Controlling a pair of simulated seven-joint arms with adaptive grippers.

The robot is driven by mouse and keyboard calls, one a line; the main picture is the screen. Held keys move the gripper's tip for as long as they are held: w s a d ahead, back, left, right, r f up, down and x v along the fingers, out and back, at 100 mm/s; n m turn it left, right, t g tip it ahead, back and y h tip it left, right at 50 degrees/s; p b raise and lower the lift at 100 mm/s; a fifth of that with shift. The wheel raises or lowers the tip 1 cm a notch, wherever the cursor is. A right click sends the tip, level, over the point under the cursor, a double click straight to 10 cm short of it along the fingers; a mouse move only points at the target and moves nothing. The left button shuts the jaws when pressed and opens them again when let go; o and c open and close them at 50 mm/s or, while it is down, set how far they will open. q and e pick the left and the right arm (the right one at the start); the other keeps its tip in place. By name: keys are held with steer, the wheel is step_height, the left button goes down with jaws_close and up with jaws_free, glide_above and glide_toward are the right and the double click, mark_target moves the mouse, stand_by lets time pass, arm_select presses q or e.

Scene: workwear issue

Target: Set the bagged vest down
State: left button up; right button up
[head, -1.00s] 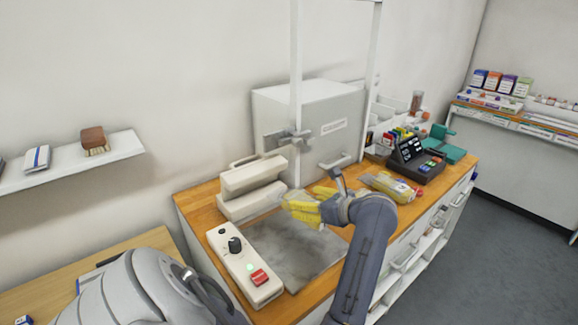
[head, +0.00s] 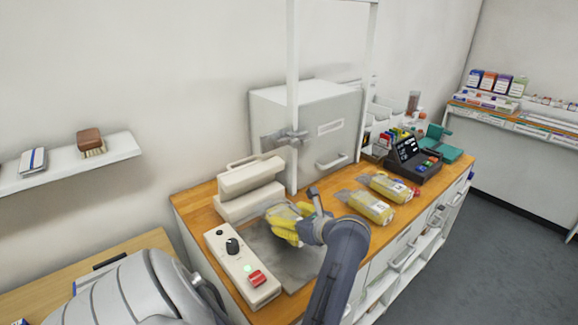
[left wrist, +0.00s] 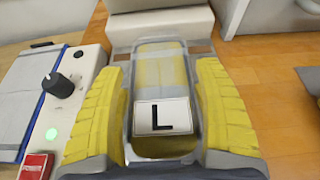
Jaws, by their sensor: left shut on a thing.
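The bagged vest (left wrist: 160,75) is a yellow bundle in a clear bag with a white label marked "L". It lies between the yellow ribbed finger pads of my left gripper (left wrist: 160,110) in the left wrist view. In the head view this gripper (head: 285,228) is shut on the bag over the grey slab (head: 262,250), in front of the white sealer (head: 250,178). The fingers hide most of the bag there. I cannot tell whether the bag touches the slab. My right gripper is not in view.
Two other yellow bagged bundles, the farther (head: 390,188) and the nearer (head: 371,207), lie on the wooden counter to the right. A control panel (head: 240,268) with a knob, green light and red switch borders the slab's left. A black keypad device (head: 415,158) stands farther right.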

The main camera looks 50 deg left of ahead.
arm_select(q)
steer(key=shift+f, duration=1.8)
steer(key=shift+f, duration=0.1)
steer(key=o, duration=1.3)
steer(key=shift+c, duration=0.2)
steer(key=shift+v, duration=2.05)
